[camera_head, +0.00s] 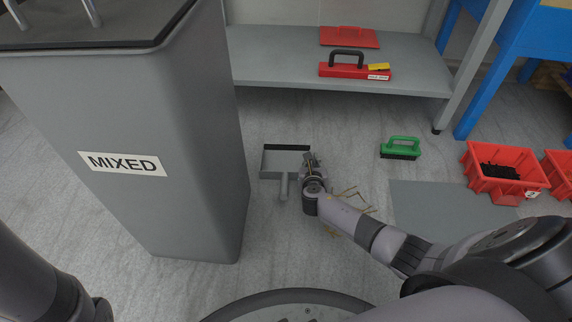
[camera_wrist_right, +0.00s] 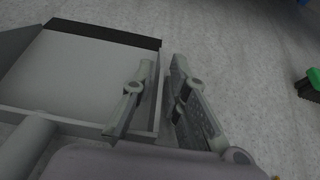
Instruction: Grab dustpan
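The grey dustpan (camera_head: 270,164) lies on the floor right of the grey bin, its handle pointing toward me. It fills the left of the right wrist view (camera_wrist_right: 75,75), with a dark strip along its far edge. My right gripper (camera_head: 311,160) is at the pan's right side. In the wrist view its two fingers (camera_wrist_right: 162,68) are apart, one on the pan's inner side and one outside, with the right side wall between them. A gap shows between the wall and the outer finger. My left gripper is out of view; only part of that arm shows at lower left.
A tall grey bin marked MIXED (camera_head: 200,150) stands close on the left. A green brush (camera_head: 402,149) and red crates (camera_head: 478,180) are to the right. A grey shelf (camera_head: 275,65) holds red tools behind. Thin straw-like debris (camera_head: 350,192) lies beside my right arm.

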